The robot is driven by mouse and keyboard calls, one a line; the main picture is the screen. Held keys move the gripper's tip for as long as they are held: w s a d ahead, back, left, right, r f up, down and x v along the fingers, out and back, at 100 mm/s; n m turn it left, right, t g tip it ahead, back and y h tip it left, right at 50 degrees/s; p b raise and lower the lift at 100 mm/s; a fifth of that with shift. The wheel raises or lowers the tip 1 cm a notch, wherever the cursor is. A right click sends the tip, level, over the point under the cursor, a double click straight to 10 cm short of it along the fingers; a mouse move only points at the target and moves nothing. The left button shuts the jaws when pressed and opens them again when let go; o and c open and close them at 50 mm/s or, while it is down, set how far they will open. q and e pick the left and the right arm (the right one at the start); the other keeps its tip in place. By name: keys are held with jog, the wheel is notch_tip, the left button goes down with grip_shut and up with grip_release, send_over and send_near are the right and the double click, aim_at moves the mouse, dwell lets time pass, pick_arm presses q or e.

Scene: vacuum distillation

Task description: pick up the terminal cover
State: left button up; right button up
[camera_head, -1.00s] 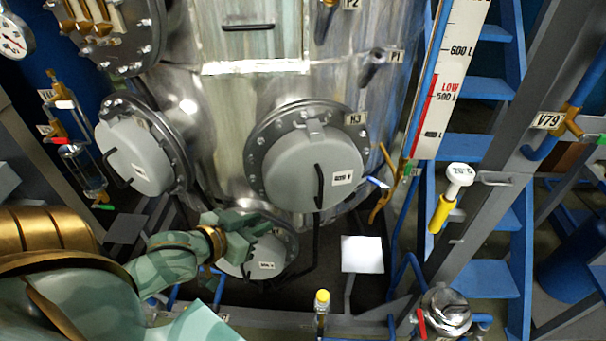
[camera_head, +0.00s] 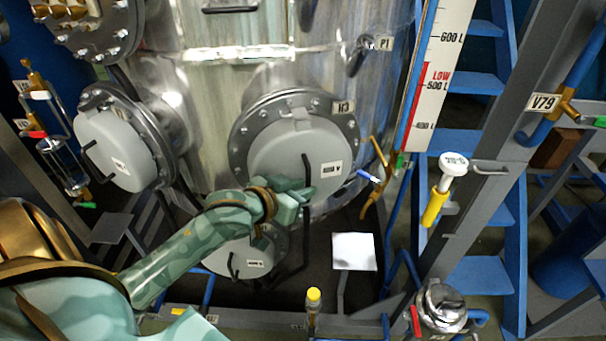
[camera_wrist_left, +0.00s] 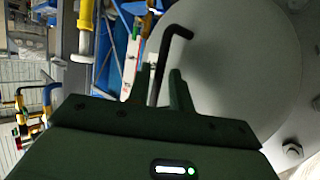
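A round grey terminal cover (camera_head: 280,150) with a black bar handle (camera_head: 306,168) and a white label closes the flanged N3 port at the front of the steel vessel. My left gripper (camera_head: 302,193) is at the lower end of that handle, in front of the cover's lower edge. In the left wrist view, my left gripper (camera_wrist_left: 159,72) has its two fingers apart, with the black handle (camera_wrist_left: 176,38) running down between them. Gaps show beside the bar, so it looks open. The grey cover (camera_wrist_left: 225,65) fills the background there. My right gripper is not in view.
Similar grey covers sit at the left (camera_head: 112,150) and below (camera_head: 228,258), the lower one partly behind my left arm. A level scale (camera_head: 437,75), a brass valve handle (camera_head: 376,180) and blue ladder steps (camera_head: 478,215) stand to the right. A white plate (camera_head: 354,251) lies below.

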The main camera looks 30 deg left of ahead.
pick_arm(q)
jog(key=x, duration=0.3)
jog(key=shift+s, duration=0.1)
grip_shut()
jog(key=shift+r, duration=0.1)
